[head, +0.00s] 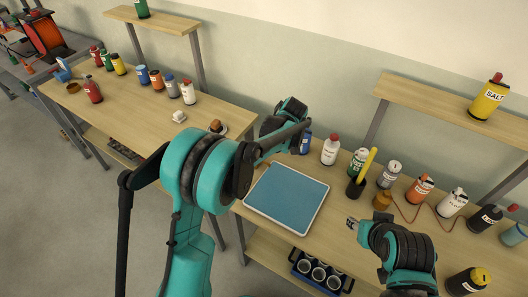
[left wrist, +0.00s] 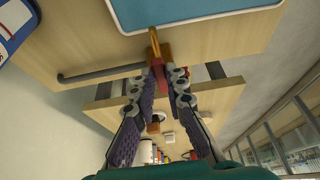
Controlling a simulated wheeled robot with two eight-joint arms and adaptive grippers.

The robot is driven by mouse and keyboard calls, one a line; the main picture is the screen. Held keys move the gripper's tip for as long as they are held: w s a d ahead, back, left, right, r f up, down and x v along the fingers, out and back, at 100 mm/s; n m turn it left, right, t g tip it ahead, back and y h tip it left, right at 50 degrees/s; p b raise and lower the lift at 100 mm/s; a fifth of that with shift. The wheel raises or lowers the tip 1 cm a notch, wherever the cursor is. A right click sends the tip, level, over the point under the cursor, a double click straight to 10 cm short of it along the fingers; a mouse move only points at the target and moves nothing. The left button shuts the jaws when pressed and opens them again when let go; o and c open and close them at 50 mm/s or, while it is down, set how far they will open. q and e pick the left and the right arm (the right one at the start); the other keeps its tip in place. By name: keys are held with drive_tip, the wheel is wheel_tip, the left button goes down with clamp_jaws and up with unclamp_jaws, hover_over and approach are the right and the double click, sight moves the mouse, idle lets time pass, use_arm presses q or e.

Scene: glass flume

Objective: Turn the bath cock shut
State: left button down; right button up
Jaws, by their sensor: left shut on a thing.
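The bath is a shallow white-rimmed tray with a blue surface (head: 288,198) on the near bench. Its edge also shows at the top of the left wrist view (left wrist: 200,12). The cock, a brass body with a red lever (left wrist: 161,78), sticks out from that edge. My left gripper (left wrist: 163,76) is shut on the red lever, which looks roughly in line with the brass body. In the head view my left arm hides most of the cock. My right gripper (head: 353,222) hangs over the bench right of the bath, apart from it; its finger opening is unclear.
Bottles stand behind and right of the bath, including a white one (head: 330,150) and an orange one (head: 419,189). A dark holder with a yellow stick (head: 362,173) is nearby. A rack of cups (head: 320,272) sits on the lower shelf. A second bench (head: 140,105) is left.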

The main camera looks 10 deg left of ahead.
use_arm(q)
drive_tip(key=c, duration=1.5)
unclamp_jaws()
drive_tip(key=shift+c, duration=0.2)
drive_tip(key=v, duration=1.2)
drive_tip(key=s+a+m+t+h, duration=0.1)
drive_tip(key=s+a+m+t, duration=0.1)
drive_tip(key=s, duration=0.6)
drive_tip(key=s+a+f+m+t+h, duration=0.1)
drive_tip(key=s+a+m+t+h, duration=0.1)
drive_tip(key=s+a+m, duration=0.2)
drive_tip(key=s+a+m+t+h, duration=0.1)
drive_tip(key=s+a+m, duration=0.2)
drive_tip(key=s+m, duration=0.5)
drive_tip(key=s, duration=0.5)
drive_tip(key=shift+s+f+t, duration=0.15)
drive_tip(key=shift+s+t, duration=0.1)
drive_tip(key=shift+t, duration=0.15)
